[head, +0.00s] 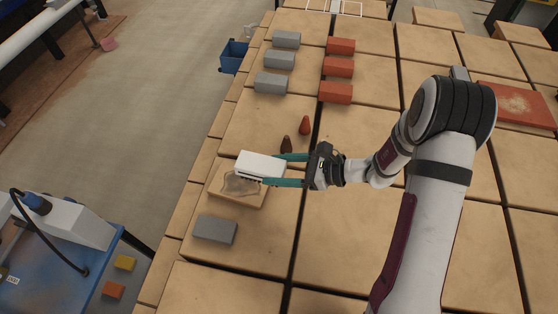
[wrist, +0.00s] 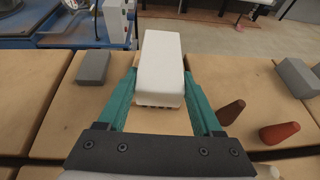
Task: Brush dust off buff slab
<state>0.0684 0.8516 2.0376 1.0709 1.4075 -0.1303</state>
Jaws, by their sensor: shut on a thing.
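The buff slab (head: 237,195) lies flat on the tiled table near its left edge. A brownish dust patch (head: 238,184) shows on its top. My gripper (head: 275,175) is shut on a white block-shaped brush (head: 254,163), with its teal fingers on the two sides. The brush is over the slab's far part; I cannot tell whether it touches. In the wrist view the brush (wrist: 161,66) sits between the fingers, with short dark bristles below its near end. It hides most of the slab there.
A grey brick (head: 215,229) lies just in front of the slab. Grey bricks (head: 280,60) and red bricks (head: 337,67) form rows farther back. A dusty red slab (head: 516,104) lies at right. The front table area is clear.

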